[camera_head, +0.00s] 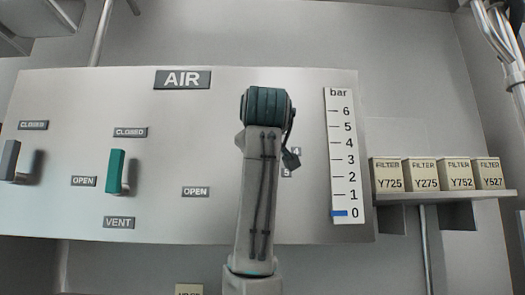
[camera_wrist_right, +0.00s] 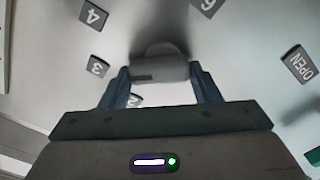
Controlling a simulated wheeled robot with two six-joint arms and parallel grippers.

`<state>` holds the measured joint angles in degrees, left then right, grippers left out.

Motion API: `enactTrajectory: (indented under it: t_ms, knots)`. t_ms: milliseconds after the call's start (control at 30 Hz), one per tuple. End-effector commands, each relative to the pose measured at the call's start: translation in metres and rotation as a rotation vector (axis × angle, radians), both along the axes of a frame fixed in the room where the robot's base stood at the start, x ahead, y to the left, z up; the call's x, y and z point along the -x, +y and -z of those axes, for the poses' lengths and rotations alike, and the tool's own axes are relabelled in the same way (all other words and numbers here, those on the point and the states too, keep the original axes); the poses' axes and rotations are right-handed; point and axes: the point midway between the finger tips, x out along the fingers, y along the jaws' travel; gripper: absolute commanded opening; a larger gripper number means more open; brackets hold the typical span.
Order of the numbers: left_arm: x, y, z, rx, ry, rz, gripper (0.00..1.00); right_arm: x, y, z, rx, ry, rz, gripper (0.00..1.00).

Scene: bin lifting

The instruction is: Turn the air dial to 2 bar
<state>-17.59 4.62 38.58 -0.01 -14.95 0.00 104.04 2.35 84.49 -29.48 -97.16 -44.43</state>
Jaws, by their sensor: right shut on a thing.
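The air dial's grey knob (camera_wrist_right: 160,64) is in the right wrist view, between the two blue fingers of my right gripper (camera_wrist_right: 159,70). The gripper is shut on it. In the head view my right arm hides the dial and the gripper. The bar gauge (camera_head: 342,118) right of the arm has a blue marker (camera_head: 340,213) at 0. My left gripper is in neither view.
The panel (camera_head: 80,92) carries an AIR sign (camera_head: 183,79), a green lever (camera_head: 114,172) and a grey lever (camera_head: 10,160) on the left. A shelf (camera_head: 445,195) with several filter boxes (camera_head: 421,174) stands at the right. An OPEN plate (camera_wrist_right: 300,64) lies beside the dial.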

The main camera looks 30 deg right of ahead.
Motion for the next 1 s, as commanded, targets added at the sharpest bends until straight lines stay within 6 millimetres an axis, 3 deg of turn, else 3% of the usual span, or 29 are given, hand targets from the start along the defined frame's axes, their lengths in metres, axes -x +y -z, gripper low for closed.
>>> enactTrajectory:
  t_ms: [200, 600, 1000]
  knots:
    - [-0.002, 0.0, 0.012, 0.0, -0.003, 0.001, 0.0, 0.0, 0.002, 0.002, 0.175, 0.105, -0.002, 0.34]
    - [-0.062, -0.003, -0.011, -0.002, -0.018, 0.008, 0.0, -0.001, 0.004, 0.004, 0.488, 0.298, -0.002, 0.34]
    - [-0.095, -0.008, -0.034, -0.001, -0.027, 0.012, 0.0, -0.002, 0.005, 0.004, 0.7, 0.429, -0.002, 0.34]
